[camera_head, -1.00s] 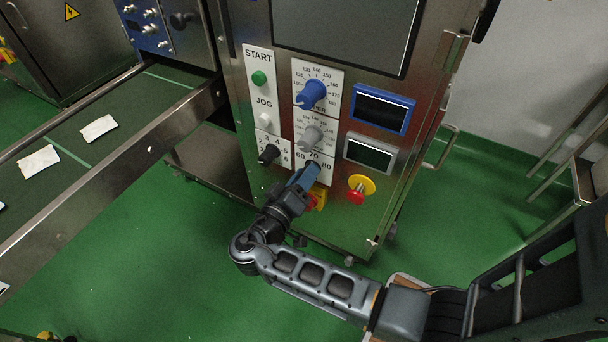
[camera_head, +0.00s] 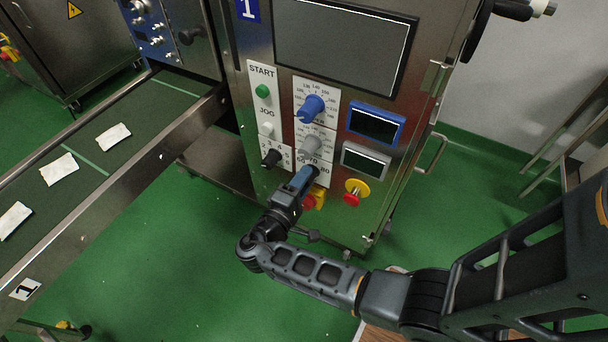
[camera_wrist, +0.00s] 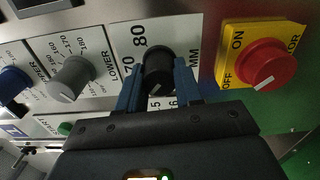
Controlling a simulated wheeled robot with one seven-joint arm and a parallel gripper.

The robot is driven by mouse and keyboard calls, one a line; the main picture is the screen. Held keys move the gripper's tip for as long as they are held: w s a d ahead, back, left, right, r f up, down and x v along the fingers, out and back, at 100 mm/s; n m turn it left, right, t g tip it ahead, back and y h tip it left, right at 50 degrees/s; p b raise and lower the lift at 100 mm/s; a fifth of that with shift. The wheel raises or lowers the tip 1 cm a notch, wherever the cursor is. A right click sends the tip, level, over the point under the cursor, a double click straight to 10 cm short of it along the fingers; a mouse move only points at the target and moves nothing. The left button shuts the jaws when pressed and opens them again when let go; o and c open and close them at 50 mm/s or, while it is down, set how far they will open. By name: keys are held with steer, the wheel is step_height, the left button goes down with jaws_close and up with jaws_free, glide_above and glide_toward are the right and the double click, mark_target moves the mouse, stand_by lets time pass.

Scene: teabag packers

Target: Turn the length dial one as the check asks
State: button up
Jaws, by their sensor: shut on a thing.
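The length dial is a black knob (camera_wrist: 158,66) on a white plate marked 70, 80 and MM in the wrist view. My gripper (camera_wrist: 160,82) has its two blue fingers on either side of this knob, shut on it. A pale pointer line shows on the knob's face; its exact reading cannot be told. In the head view my gripper (camera_head: 304,178) reaches the plate marked 60, 70, 80 (camera_head: 325,170) and hides most of the dial. A small dark screen in a grey frame (camera_head: 366,161) is unreadable.
A grey knob (camera_wrist: 72,78) marked LOWER and a blue knob (camera_head: 311,109) sit above the dial. A red switch (camera_wrist: 264,66) on a yellow plate is close beside my gripper.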

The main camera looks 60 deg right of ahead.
steer(key=shift+w+a+n+p, duration=0.15)
steer(key=shift+n+p, duration=0.35)
steer(key=shift+n, duration=0.6)
steer(key=shift+w, duration=0.1)
steer(key=o, duration=1)
steer(key=a, duration=0.7)
steer(key=shift+s+a, duration=0.25)
steer(key=shift+a, duration=0.05)
steer(key=shift+f, duration=0.15)
